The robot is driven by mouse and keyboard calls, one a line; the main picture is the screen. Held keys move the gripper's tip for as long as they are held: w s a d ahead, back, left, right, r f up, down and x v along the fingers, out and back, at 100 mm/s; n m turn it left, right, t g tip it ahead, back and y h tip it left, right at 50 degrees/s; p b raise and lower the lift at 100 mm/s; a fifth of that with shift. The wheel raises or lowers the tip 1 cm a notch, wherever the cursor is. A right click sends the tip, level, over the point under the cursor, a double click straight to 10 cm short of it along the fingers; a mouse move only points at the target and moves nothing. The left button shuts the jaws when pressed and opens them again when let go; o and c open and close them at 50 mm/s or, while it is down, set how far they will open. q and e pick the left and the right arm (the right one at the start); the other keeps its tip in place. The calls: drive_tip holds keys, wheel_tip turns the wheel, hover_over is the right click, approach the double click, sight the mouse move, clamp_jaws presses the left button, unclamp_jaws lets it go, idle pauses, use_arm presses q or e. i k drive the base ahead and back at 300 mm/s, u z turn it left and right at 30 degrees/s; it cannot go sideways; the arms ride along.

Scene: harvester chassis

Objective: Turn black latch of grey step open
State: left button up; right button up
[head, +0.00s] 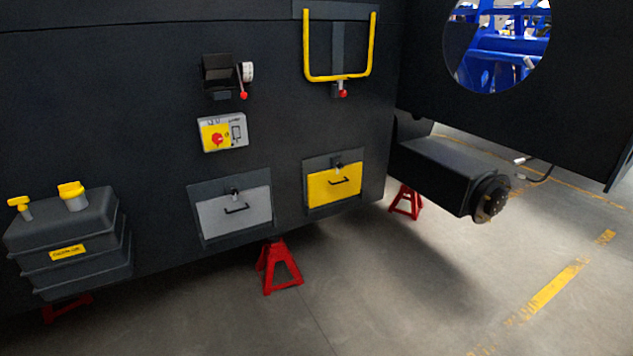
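The grey step (236,212) is a light grey panel in a dark frame, low on the black chassis wall, left of the picture's middle in the head view. A dark bar handle (237,210) crosses its face. Its small black latch (235,194) sits at the top middle of the panel; it is too small to tell which way it is turned. The panel looks flush in its frame. Neither of my grippers shows in the head view.
A yellow panel (334,187) with a similar latch is to the right. Above are a red-switch box (222,133) and a yellow rail (338,78). A dark tank (65,240) juts out at left. Red stands (279,268) support the chassis. Floor in front is clear.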

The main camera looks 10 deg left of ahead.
sight(235, 191)
drive_tip(key=z, duration=0.6)
drive_tip(key=i, duration=0.9)
drive_tip(key=z, duration=0.4)
drive_tip(key=i, duration=1.05)
drive_tip(key=u, duration=0.75)
drive_tip(key=i, duration=0.9)
drive_tip(key=u, duration=1.05)
drive_tip(key=i, duration=0.3)
drive_tip(key=u, duration=0.3)
